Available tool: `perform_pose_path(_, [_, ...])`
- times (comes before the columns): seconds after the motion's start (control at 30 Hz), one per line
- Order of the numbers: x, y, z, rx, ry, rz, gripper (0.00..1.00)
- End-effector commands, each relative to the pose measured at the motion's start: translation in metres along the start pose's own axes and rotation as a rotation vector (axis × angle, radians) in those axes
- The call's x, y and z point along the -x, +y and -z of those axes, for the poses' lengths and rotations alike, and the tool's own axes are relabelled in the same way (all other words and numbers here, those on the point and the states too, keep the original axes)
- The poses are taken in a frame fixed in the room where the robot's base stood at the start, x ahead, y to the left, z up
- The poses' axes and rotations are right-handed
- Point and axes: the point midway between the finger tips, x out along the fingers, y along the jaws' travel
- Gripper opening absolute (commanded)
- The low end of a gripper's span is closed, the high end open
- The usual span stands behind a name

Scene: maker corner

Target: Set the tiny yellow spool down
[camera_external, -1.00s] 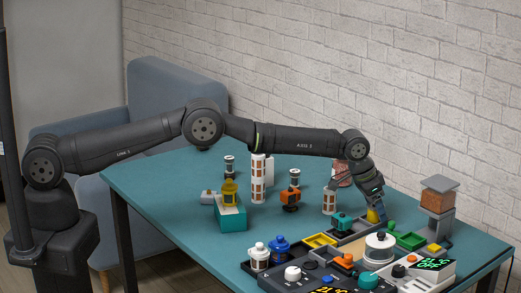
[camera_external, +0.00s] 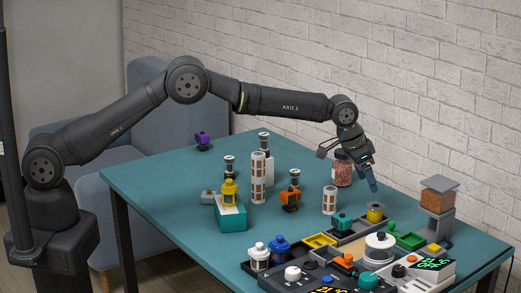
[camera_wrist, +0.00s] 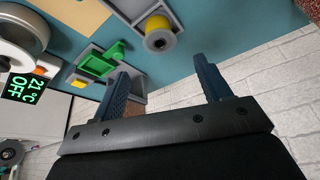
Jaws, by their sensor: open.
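The tiny yellow spool (camera_external: 376,213) with grey ends sits at the back of the grey organiser, between a yellow bin and a green one. In the wrist view the spool (camera_wrist: 160,36) stands in or against a grey-walled compartment, its dark-holed end facing the camera; I cannot tell how deep it sits. My gripper (camera_external: 347,168) is above and behind the spool, apart from it. In the wrist view my gripper's (camera_wrist: 161,72) two blue fingers are spread wide with nothing between them.
A green bin (camera_external: 409,240) and a yellow bin (camera_external: 319,240) flank the spool. A teal knobbed piece (camera_external: 342,221) is close on its left. A reddish jar (camera_external: 343,173) stands behind my gripper. A hopper (camera_external: 438,196) rises at right. The table's left side has free room.

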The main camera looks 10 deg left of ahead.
Motion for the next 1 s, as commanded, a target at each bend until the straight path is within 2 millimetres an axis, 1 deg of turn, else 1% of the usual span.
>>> perform_pose_path(0.03, [0.007, 0.0, 0.0, 0.0, 0.001, 0.0, 0.7])
perform_pose_path(0.1, [0.013, 0.0, 0.0, 0.0, 0.001, 0.0, 0.7])
perform_pose_path(0.2, [0.017, 0.0, 0.0, 0.0, -0.001, 0.0, 0.7])
perform_pose_path(0.6, [0.019, 0.0, 0.0, 0.0, -0.001, 0.0, 0.7])
perform_pose_path(0.77, [0.01, 0.0, -0.001, 0.0, -0.002, 0.0, 0.7])
perform_pose_path(1.0, [-0.024, 0.0, -0.001, 0.0, -0.002, 0.0, 0.7])
